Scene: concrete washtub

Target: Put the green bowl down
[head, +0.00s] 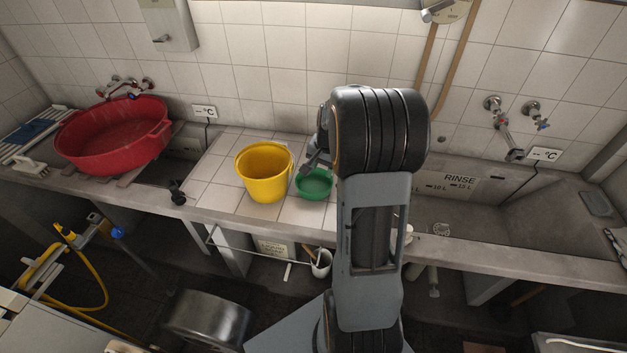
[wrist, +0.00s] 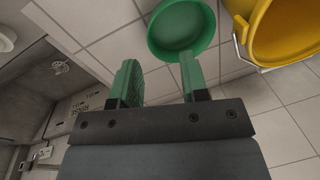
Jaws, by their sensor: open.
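The green bowl (head: 314,186) stands upright on the white tiled counter, just right of the yellow bucket. In the wrist view the bowl (wrist: 180,28) lies beyond my fingertips, with its open top showing. My gripper (head: 316,158) is over the bowl's back side in the head view, partly hidden by my arm. In the wrist view my gripper (wrist: 160,66) has its two green fingers apart, with bare tile between them. The right fingertip overlaps the bowl's near rim; I cannot tell whether it touches. The left finger is clear of the bowl.
The yellow bucket (head: 264,172) stands close on the bowl's left, its handle (wrist: 240,52) facing the bowl. A red tub (head: 115,135) sits farther left. The rinse basin (head: 470,215) opens to the right. Bare tiles (head: 220,180) lie left of the bucket.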

